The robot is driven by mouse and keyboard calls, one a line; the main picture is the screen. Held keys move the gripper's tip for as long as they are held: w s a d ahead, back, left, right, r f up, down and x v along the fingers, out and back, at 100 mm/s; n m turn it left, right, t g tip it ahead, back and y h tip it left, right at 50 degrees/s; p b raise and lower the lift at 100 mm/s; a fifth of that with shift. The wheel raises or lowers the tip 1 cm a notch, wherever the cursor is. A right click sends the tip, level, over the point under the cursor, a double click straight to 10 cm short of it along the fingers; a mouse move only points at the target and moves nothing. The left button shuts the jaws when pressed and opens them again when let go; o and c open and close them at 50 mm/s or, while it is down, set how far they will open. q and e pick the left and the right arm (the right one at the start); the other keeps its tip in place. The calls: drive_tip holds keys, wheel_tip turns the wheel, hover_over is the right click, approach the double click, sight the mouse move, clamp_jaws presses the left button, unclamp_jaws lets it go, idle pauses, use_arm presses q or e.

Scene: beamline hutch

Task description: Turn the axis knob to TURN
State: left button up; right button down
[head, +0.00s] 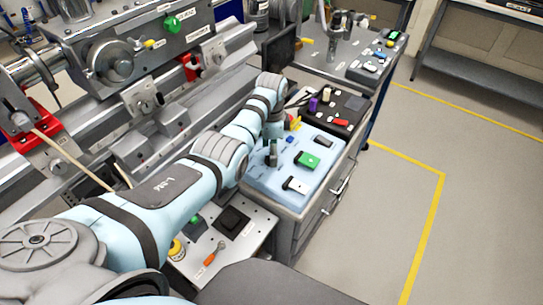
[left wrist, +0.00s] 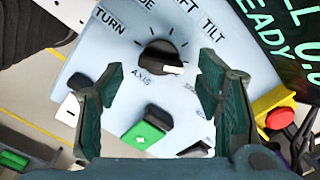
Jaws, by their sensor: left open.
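The axis knob (left wrist: 160,57) is a dark round knob with a white pointer on the light blue panel (left wrist: 205,130), above the AXIS label. Its pointer aims right and slightly down in the left wrist view, away from the TURN label at upper left. LIFT and TILT labels lie above and to the upper right. My left gripper (left wrist: 160,70) is open, one finger on each side of the knob, with gaps showing. In the head view my left gripper (head: 272,150) is above the panel (head: 268,184); I cannot make out the knob there. My right gripper is not in view.
A green rocker switch (left wrist: 142,133) sits below the knob, also visible in the head view (head: 307,160). A white switch (left wrist: 69,109) is beyond the left finger. A red button (left wrist: 280,118) and a dark READY screen (left wrist: 285,30) are at right. The floor (head: 470,220) is clear.

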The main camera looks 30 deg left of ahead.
use_arm(q)
drive_tip(key=shift+w+f, duration=0.15)
drive_tip(key=shift+f, duration=0.8)
drive_tip(key=shift+s+a+r, duration=0.1)
drive_tip(key=shift+s+r, duration=0.1)
drive_tip(key=shift+s, duration=0.1)
drive_tip(key=shift+c, duration=1)
drive_tip(key=c, duration=1)
drive_tip(key=shift+o, duration=0.2)
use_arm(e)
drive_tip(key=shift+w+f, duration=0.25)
